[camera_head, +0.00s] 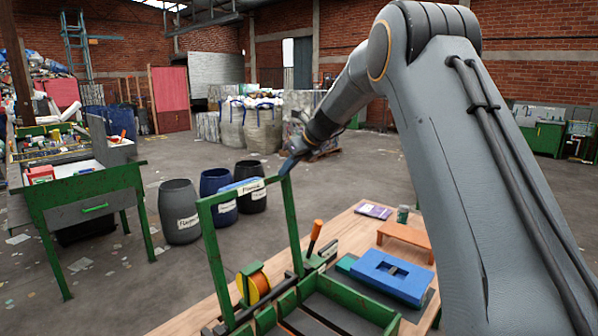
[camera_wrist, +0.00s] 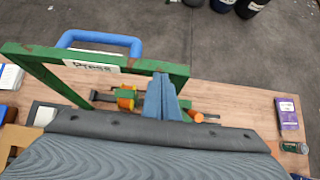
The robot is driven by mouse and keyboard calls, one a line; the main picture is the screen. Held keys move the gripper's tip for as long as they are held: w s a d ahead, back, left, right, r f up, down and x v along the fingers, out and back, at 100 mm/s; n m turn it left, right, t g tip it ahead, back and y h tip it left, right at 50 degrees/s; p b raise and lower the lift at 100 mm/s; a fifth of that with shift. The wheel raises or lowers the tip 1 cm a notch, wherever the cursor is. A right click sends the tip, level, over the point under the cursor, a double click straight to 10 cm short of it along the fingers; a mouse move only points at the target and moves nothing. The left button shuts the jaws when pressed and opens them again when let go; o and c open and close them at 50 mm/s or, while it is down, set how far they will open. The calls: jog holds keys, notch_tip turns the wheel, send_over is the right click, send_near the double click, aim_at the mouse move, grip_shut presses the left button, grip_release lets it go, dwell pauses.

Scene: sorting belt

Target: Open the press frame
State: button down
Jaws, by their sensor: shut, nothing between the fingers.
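The press frame (camera_head: 206,238) is a green rectangular hoop that stands raised, roughly upright, above the green press base (camera_head: 376,309). A blue handle (camera_head: 238,185) and a white label are on its top bar. In the wrist view the frame (camera_wrist: 40,72) spans the upper left, with the blue handle (camera_wrist: 100,38) beyond the top bar. My gripper (camera_head: 287,166) is at the frame's upper right corner. In the wrist view its blue-grey fingers (camera_wrist: 162,97) are together and empty, overlapping the green bar; whether they touch it I cannot tell.
On the wooden bench are an orange spool (camera_head: 254,288), an orange-handled tool (camera_head: 315,238), a blue block (camera_head: 391,277), an orange stand (camera_head: 406,241) and a purple packet (camera_head: 374,211). Labelled bins (camera_head: 180,211) stand on the floor behind. A green sorting table (camera_head: 92,196) is at left.

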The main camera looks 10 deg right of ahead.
jog(key=shift+w+a, duration=0.4)
jog(key=shift+d, duration=0.1)
notch_tip(320, 180, up, 9)
jog(key=b, duration=0.4)
jog(key=s+d+f+n+g+h+b, duration=0.1)
jog(key=s+d+f+n+h+b, duration=0.15)
jog(key=s+f+n, duration=0.5)
jog(key=s+d+f+n+g+h+b, duration=0.1)
jog(key=s+d+f+n, duration=0.3)
jog(key=s+f, duration=0.65)
jog(key=s+d+f+n+g+b, duration=0.1)
jog(key=s+f+n, duration=0.4)
jog(key=s, duration=0.4)
jog(key=s+d+f+n+g+h+b, duration=0.1)
jog(key=s+f+n, duration=0.5)
jog(key=s+f, duration=0.2)
jog(key=s+d+f+n+g+h+b, duration=0.1)
jog(key=s+f+n, duration=0.4)
jog(key=s, duration=0.6)
jog(key=shift+s+d+f+b, duration=0.3)
jog(key=shift+f+b, duration=0.2)
jog(key=shift+f, duration=0.2)
